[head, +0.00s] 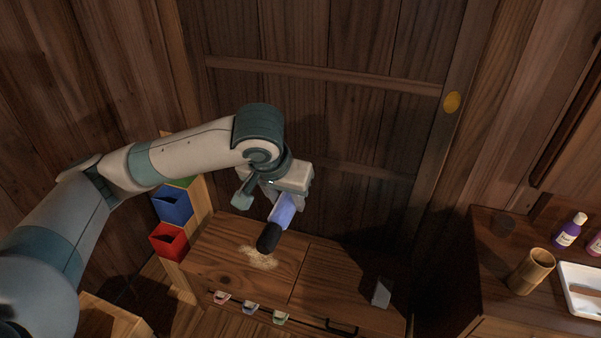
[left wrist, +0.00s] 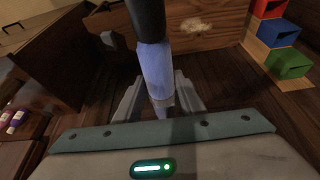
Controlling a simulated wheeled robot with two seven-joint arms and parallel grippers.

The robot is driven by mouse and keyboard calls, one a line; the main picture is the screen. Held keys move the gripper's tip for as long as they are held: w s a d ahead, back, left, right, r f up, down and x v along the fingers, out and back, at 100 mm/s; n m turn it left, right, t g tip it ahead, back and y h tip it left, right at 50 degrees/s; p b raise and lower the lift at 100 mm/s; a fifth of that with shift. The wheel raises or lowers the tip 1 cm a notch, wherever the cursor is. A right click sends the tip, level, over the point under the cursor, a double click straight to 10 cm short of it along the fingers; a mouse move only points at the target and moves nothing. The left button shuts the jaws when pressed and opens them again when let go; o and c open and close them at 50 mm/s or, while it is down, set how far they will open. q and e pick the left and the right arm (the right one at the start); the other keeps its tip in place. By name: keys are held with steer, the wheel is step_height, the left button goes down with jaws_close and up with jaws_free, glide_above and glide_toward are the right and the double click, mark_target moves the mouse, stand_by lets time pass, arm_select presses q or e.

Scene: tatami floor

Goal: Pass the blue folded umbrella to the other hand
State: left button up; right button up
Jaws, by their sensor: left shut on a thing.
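The blue folded umbrella (head: 283,211) has a light blue body and a thick black end. My left gripper (head: 277,192) is shut on its blue part and holds it tilted, black end down, over the low wooden cabinet. In the left wrist view the umbrella (left wrist: 156,72) runs up from between the two fingers of the gripper (left wrist: 161,100), its black end cut off by the top edge. I cannot tell from the head view how far the black end is above the cabinet top. My right gripper is not in either view.
The wooden cabinet (head: 330,270) bears a pale grainy patch (head: 258,257) and a small grey block (head: 381,293). Red (head: 168,241) and blue (head: 173,205) bins stand at its left. At right, another cabinet holds a bamboo cup (head: 531,271), bottles and a white tray (head: 577,290).

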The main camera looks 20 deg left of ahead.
arm_select(q)
steer(key=d+r+m+h, duration=0.1)
steer(key=d+r+m, duration=0.2)
steer(key=d, duration=0.5)
steer(key=d+r+m+g+h, duration=0.1)
steer(key=d+r+m, duration=0.2)
steer(key=d, duration=0.5)
steer(key=shift+s+d+r+m+h, duration=0.2)
steer(key=shift+d+m+h, duration=0.2)
steer(key=shift+m, duration=0.5)
steer(key=shift+a, duration=0.1)
